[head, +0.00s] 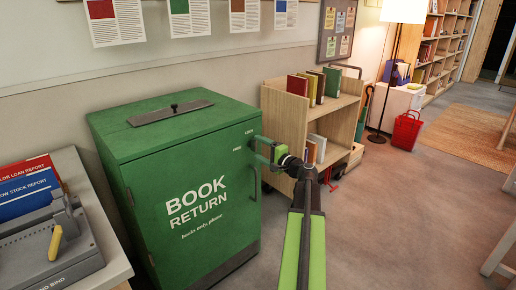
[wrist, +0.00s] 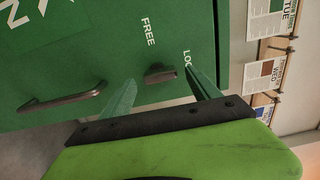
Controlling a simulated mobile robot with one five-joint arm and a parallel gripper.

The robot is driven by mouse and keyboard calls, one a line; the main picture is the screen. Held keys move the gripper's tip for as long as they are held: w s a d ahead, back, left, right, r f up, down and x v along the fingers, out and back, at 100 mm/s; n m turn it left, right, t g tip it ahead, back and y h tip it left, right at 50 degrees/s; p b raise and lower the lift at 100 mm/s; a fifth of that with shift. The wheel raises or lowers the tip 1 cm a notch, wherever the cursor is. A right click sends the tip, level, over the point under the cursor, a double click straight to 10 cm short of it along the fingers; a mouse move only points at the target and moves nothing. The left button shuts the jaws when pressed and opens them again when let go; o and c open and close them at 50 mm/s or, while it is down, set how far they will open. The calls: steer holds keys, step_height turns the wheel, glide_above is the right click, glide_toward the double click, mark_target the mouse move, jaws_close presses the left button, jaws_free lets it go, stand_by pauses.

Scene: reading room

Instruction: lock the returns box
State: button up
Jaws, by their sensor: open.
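The green returns box (head: 185,235) stands upright, marked BOOK RETURN. On its front a small dark knob (wrist: 160,74) shows in the wrist view, beside the words FREE (wrist: 148,32) and LOCK (wrist: 188,62). LOCK is partly covered by a finger. The knob's bar lies lengthwise toward LOCK; I cannot tell which end is its pointer. My gripper (wrist: 161,78) is open, with one green finger on each side of the knob; contact is not clear. In the head view my gripper (head: 264,150) is at the box's upper front, hiding the knob.
A dark pull handle (wrist: 62,101) is on the same front, below the knob. A wooden book cart (head: 345,112) stands close behind my gripper. A grey binding machine (head: 45,250) sits on a table at left. Open floor (head: 400,220) lies to the right.

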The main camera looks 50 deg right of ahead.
steer(key=s+a, duration=0.1)
steer(key=s, duration=1.4)
steer(key=shift+s, duration=0.2)
steer(key=w+a+r+n+g+y+p, duration=0.1)
steer(key=w+a+n+g+y+p, duration=0.25)
steer(key=w+a+p, duration=0.65)
steer(key=w+a+n+g+y+p, duration=0.3)
steer(key=w+a+n+g+p, duration=0.15)
steer(key=a, duration=1.25)
steer(key=s+a+r+n+g+h+p, duration=0.2)
steer(key=a+n+g+p, duration=0.3)
steer(key=a, duration=0.8)
steer(key=s+a+r+n+g+h+p, duration=0.2)
steer(key=a+r+n+g+h+p, duration=0.1)
steer(key=a+p, duration=0.8)
steer(key=a+r+n+g, duration=0.1)
steer(key=a+n+g, duration=0.1)
steer(key=n, duration=0.1)
steer(key=shift+s+a, duration=0.2)
steer(key=shift+a, duration=0.2)
